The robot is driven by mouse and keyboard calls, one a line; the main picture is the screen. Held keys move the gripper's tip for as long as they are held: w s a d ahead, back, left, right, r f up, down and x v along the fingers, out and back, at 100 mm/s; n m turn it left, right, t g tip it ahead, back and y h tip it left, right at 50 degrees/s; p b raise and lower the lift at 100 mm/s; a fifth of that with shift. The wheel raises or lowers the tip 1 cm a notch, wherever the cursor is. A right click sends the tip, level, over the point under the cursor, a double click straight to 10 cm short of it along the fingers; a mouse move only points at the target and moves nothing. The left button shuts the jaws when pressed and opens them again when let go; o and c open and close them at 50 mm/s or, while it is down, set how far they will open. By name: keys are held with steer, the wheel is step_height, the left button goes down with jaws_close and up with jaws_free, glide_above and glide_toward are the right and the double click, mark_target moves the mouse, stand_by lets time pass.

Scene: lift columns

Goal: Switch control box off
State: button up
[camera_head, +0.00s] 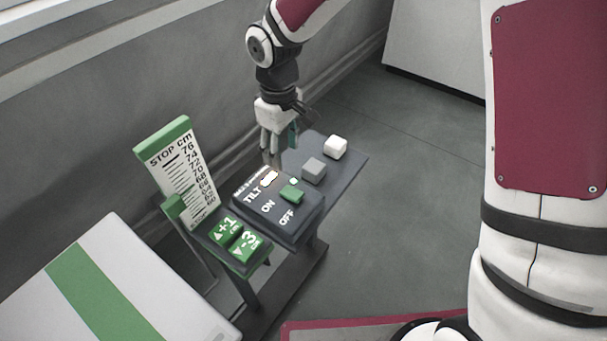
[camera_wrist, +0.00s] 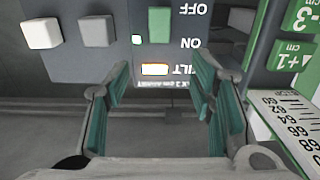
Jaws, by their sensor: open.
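The dark control box (camera_head: 297,234) sits on a grey stand and carries TILT, ON and OFF labels. Its green switch (camera_head: 292,194) also shows in the wrist view (camera_wrist: 159,24), beside the ON and OFF labels. Which way the switch is set, I cannot tell. A small white mark (camera_wrist: 137,39) is next to it, level with ON. The TILT lamp (camera_wrist: 155,69) glows yellow-white. My gripper (camera_head: 270,155) points down behind the box's TILT edge, apart from the switch. Its teal-padded fingers (camera_wrist: 160,78) are spread, with nothing between them.
A grey block (camera_head: 313,169) and a white block (camera_head: 336,147) are on the stand beside the box. Green +1 and -3 buttons (camera_head: 225,230) and an upright cm scale (camera_head: 180,165) stand left. A wall runs close behind; floor at the right is clear.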

mark_target(286, 190)
step_height(286, 190, down, 14)
steer(key=shift+r, duration=0.1)
stand_by(0.5)
